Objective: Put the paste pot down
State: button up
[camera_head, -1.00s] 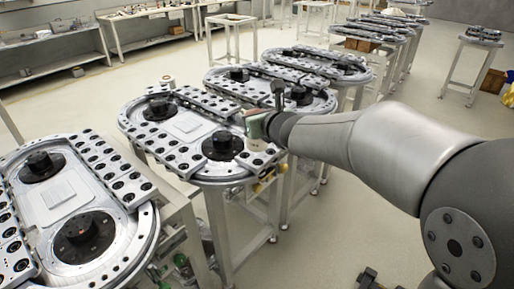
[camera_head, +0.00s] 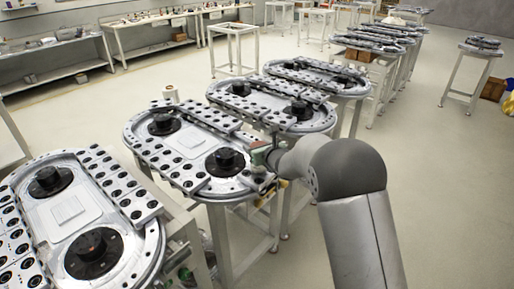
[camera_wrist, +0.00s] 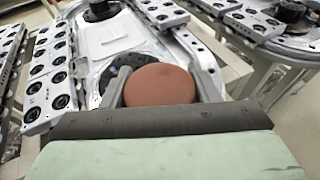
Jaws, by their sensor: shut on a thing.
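The paste pot (camera_wrist: 160,85) shows in the wrist view as a round, flat, red-brown top between the two fingers. My gripper (camera_wrist: 161,88) is shut on its sides. In the head view my gripper (camera_head: 262,157) is at the near right end of the middle ring track (camera_head: 215,192), right of its black front hub. The pot is mostly hidden there. In the wrist view the pot is over the end of a ring track, in front of a dark hub. I cannot tell whether its base touches anything.
A white canister (camera_head: 170,94) stands at the far edge of the middle track. Black hubs (camera_head: 225,160) and perforated rail blocks (camera_head: 175,170) rise from the track. A flat pale plate (camera_head: 187,142) lies between the hubs. Another ring track (camera_head: 68,250) stands at left front.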

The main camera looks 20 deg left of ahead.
jog(key=shift+f, duration=0.5)
jog(key=o, duration=1.2)
jog(key=shift+f, duration=0.1)
